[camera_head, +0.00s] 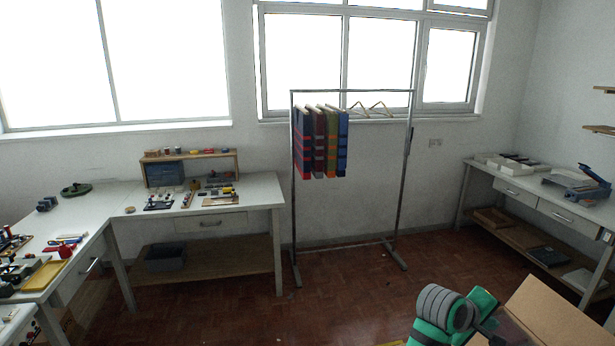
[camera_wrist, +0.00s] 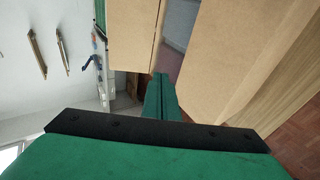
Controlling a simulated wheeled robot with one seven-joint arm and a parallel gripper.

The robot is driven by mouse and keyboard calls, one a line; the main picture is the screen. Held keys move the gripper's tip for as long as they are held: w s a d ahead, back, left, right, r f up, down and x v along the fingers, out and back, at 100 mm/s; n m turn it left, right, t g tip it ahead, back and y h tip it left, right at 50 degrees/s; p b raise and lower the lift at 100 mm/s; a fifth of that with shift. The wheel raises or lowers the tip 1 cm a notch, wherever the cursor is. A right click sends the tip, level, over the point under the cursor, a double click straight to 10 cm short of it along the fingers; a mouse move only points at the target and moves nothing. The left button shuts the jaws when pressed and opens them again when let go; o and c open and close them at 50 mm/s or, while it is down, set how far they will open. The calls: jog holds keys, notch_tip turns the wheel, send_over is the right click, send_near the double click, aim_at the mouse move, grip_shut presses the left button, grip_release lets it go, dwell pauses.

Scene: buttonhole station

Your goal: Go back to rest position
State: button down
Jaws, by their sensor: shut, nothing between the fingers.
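My gripper (camera_wrist: 160,80) shows in the wrist view as green fingers pressed together, with nothing between them. In that view its tips are seen against an open cardboard box (camera_wrist: 222,65), whose brown panels stand on both sides of them. I cannot tell whether the fingers touch the box. In the head view my green and grey arm is at the bottom right, beside the cardboard box (camera_head: 552,312). The fingertips cannot be made out there.
A white L-shaped workbench (camera_head: 245,190) with tools and small parts stands at the left. A garment rack (camera_head: 351,91) with several folded cloths (camera_head: 320,142) stands at the back. Another bench (camera_head: 535,186) is along the right wall. The floor (camera_head: 250,318) between them is clear.

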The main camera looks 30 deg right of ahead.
jog(key=w+a+f+n+t+h, duration=0.15)
jog(key=w+a+f+t, duration=0.25)
jog(key=w+a+f, duration=0.45)
jog(key=w+a+f+n+t, duration=0.3)
jog(key=w+a+f+t, duration=0.15)
jog(key=a+f, duration=0.7)
jog(key=a+f+n+t+y, duration=0.1)
jog(key=a+f+t+y, duration=0.25)
jog(key=a, duration=1.05)
jog(key=s+a+f+t+y, duration=0.15)
jog(key=s+a, duration=0.35)
jog(key=a, duration=0.5)
jog(key=s+a+f+t+y, duration=0.1)
jog(key=s+a+t+y, duration=0.3)
jog(key=a, duration=0.7)
jog(key=s+a+r+m+y, duration=0.1)
jog(key=s+a+r, duration=0.3)
jog(key=s+a, duration=0.2)
jog(key=s+a+r+m+y, duration=0.2)
jog(key=s+a+r, duration=0.2)
jog(key=s, duration=0.4)
jog(key=shift+s+a+r, duration=0.15)
jog(key=shift+a+r, duration=0.15)
jog(key=shift+a, duration=0.6)
jog(key=shift+d, duration=0.1)
